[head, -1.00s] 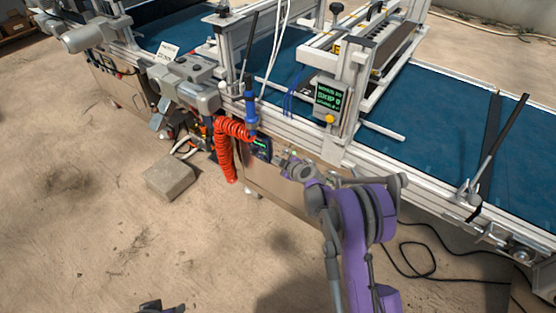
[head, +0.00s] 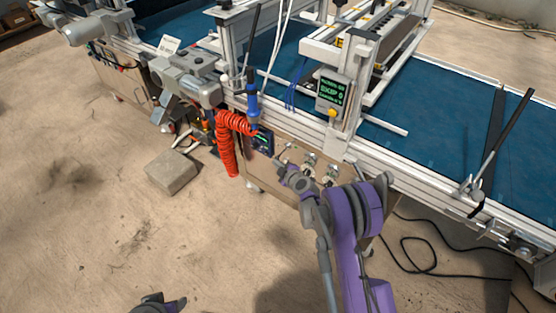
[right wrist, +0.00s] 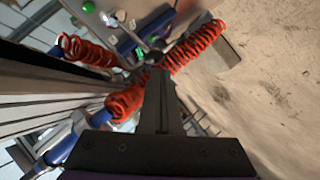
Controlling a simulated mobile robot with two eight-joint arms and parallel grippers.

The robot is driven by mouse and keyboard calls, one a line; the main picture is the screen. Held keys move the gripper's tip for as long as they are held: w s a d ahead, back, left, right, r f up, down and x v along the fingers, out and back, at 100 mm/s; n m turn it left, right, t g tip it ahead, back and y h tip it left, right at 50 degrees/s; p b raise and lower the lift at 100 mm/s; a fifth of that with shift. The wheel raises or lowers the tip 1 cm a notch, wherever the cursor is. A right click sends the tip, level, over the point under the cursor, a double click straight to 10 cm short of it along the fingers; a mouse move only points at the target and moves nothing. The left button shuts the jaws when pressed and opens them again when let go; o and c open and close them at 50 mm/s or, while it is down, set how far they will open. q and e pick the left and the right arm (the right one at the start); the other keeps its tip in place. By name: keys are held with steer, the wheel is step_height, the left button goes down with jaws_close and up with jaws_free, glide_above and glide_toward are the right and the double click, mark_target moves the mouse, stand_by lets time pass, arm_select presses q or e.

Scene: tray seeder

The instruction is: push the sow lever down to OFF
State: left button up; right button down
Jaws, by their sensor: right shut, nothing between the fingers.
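My right gripper (head: 281,164) is shut and empty, low in front of the machine's front panel. In the right wrist view its closed fingers (right wrist: 158,72) point at the panel (right wrist: 103,10), close to a dark rounded part (right wrist: 153,58). I cannot tell whether that part is the sow lever or whether the fingers touch it. In the head view several small metal fittings (head: 309,160) stand on the panel beside the gripper. No OFF marking is readable. My left gripper (head: 160,303) is partly in view at the bottom edge, its jaws unclear.
A coiled red hose (head: 228,150) hangs left of the gripper, near a small dark display (head: 262,140). A green-text screen (head: 331,91) stands above the panel. A green button (right wrist: 88,7) shows in the right wrist view. A grey block (head: 171,172) lies on the floor.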

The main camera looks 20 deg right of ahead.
steer(key=shift+f, duration=0.1)
arm_select(q)
steer(key=shift+r+p, duration=0.55)
steer(key=shift+r, duration=0.05)
arm_select(e)
steer(key=shift+r, duration=0.75)
steer(key=shift+a, duration=0.1)
